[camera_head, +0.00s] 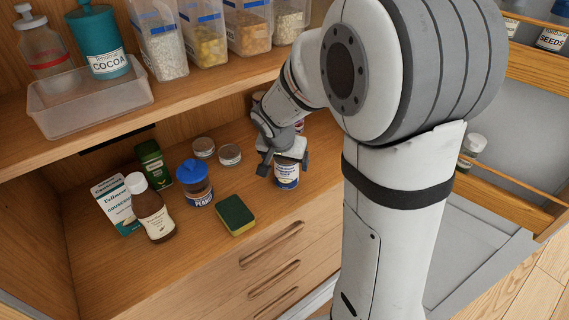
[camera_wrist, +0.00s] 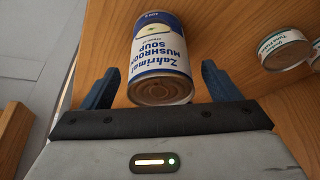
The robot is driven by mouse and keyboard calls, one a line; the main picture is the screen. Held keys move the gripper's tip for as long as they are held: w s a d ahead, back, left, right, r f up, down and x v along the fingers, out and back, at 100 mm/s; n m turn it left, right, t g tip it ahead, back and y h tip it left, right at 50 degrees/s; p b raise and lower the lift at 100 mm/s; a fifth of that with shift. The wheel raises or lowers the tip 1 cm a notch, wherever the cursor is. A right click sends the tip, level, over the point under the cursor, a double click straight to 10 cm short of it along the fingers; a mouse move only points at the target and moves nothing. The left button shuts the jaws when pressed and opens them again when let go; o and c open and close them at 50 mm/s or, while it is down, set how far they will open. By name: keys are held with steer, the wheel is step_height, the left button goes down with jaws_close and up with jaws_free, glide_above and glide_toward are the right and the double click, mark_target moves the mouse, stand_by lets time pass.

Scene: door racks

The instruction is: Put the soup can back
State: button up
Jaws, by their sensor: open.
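The soup can (camera_head: 287,176), with a blue and white label reading mushroom soup, is upright at the front of the wooden counter (camera_head: 110,263). My gripper (camera_head: 284,162) is open at the can's top, with one finger to each side. In the wrist view the can (camera_wrist: 160,58) shows between the two fingertips (camera_wrist: 158,80), its label upside down and its metal end toward me. Gaps show between the can and both fingers there. My arm hides part of the counter behind the can.
A sponge (camera_head: 235,215), a peanut jar (camera_head: 196,185), a brown bottle (camera_head: 150,210), cartons and two low tins (camera_head: 229,155) stand left of the can. A shelf with containers (camera_head: 160,40) overhangs behind. The door rack (camera_head: 510,190) is at right.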

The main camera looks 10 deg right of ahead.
steer(key=v, duration=0.9)
steer(key=s+d+n+y, duration=0.2)
steer(key=s+n, duration=0.4)
steer(key=s, duration=1.2)
steer(key=shift+s+f+g, duration=0.15)
steer(key=shift+s+g, duration=0.05)
steer(key=shift+g, duration=0.2)
